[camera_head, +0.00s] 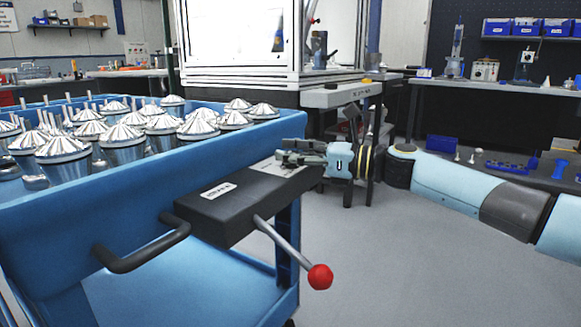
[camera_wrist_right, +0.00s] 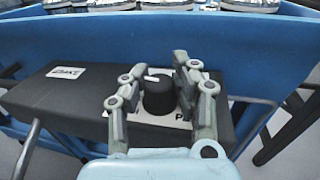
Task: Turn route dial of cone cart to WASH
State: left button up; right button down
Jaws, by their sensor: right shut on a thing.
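The blue cone cart (camera_head: 60,245) fills the left of the head view, with shiny metal cones (camera_head: 62,150) on top. A dark control box (camera_head: 232,208) is fixed to its side. In the right wrist view, the black route dial (camera_wrist_right: 158,95) with a white pointer mark stands on the box's top, over a white label plate (camera_wrist_right: 178,117) that is mostly hidden. My right gripper (camera_head: 290,152) is at the far end of the box. Its fingers (camera_wrist_right: 157,88) are on both sides of the dial and shut on it. My left gripper is not in view.
A lever with a red ball knob (camera_head: 320,277) sticks out from the box's near side. A black push handle (camera_head: 140,250) is on the cart. A white machine (camera_head: 250,45) stands behind, workbenches (camera_head: 490,85) at the right. The grey floor (camera_head: 400,260) is clear.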

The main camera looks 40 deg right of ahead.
jog(key=shift+f+n+g+y, duration=0.2)
jog(key=shift+n+g+y, duration=0.35)
jog(key=shift+y, duration=0.25)
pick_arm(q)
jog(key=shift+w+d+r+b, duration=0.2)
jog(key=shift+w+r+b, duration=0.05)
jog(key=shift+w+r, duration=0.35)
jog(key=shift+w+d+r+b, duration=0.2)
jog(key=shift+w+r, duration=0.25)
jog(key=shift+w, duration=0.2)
pick_arm(e)
jog(key=shift+s+n+g+y, duration=0.1)
jog(key=shift+n+g+y, duration=0.55)
jog(key=shift+y, duration=0.05)
jog(key=c, duration=1.4)
grip_release()
jog(key=o, duration=0.5)
jog(key=shift+r, duration=0.15)
jog(key=v, duration=0.7)
jog(key=shift+s+d, duration=0.15)
jog(key=shift+d, duration=0.05)
